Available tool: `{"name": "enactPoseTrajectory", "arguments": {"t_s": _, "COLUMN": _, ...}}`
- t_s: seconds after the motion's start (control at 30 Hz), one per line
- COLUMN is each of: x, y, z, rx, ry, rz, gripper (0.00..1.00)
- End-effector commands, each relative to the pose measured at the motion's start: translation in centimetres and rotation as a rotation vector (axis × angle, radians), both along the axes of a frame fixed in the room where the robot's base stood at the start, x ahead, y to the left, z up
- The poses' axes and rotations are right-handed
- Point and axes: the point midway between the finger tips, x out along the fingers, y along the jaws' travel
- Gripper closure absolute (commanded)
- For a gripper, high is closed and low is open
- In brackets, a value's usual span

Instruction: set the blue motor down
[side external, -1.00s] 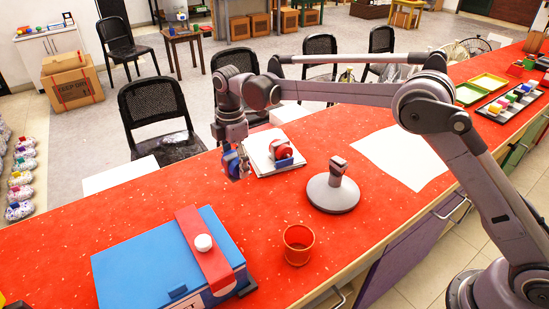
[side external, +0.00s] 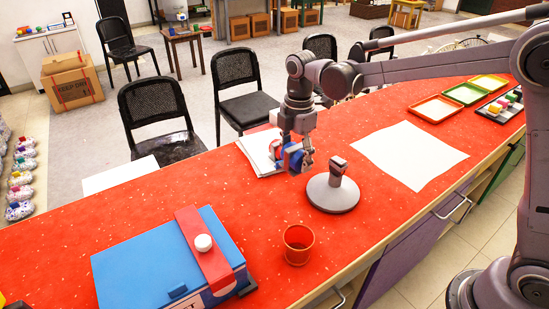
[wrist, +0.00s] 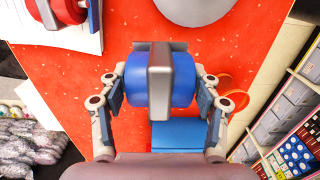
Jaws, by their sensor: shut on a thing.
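The blue motor (wrist: 172,92), a blue cylinder with a grey metal band, is held between the two fingers of my gripper (wrist: 160,98) in the wrist view. In the side view my gripper (side external: 297,158) holds the blue motor (side external: 292,153) above the red counter, in front of the white pad and left of the grey stand. A red motor (wrist: 68,9) with blue parts rests on the white pad (wrist: 70,38) at the upper left of the wrist view. In the side view my gripper mostly hides it.
A grey round stand (side external: 333,194) with a short post is close to the right of my gripper. A red cup (side external: 299,246) and a blue case (side external: 150,262) stand nearer. White paper (side external: 409,155) and coloured trays (side external: 437,108) lie right. Bare red counter lies between pad and case.

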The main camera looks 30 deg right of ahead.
Motion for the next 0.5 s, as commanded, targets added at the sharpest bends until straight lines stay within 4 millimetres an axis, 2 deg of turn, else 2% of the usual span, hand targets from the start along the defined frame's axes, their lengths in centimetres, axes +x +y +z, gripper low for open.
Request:
{"name": "enactPoseTrajectory", "arguments": {"t_s": 0.1, "x": -1.8, "y": -0.9, "z": -0.1, "rx": 0.000, "ry": -0.001, "rz": -0.009, "gripper": 0.93}}
{"name": "enactPoseTrajectory", "arguments": {"t_s": 0.27, "x": -2.9, "y": -1.2, "z": -0.4, "rx": 0.000, "ry": -0.001, "rz": -0.014, "gripper": 0.93}}
{"name": "enactPoseTrajectory", "arguments": {"t_s": 0.37, "x": -2.9, "y": -0.3, "z": -1.0, "rx": 0.000, "ry": -0.001, "rz": -0.012, "gripper": 0.93}}
{"name": "enactPoseTrajectory", "arguments": {"t_s": 0.5, "x": -2.5, "y": 2.1, "z": -2.4, "rx": 0.000, "ry": -0.001, "rz": -0.010, "gripper": 0.93}}
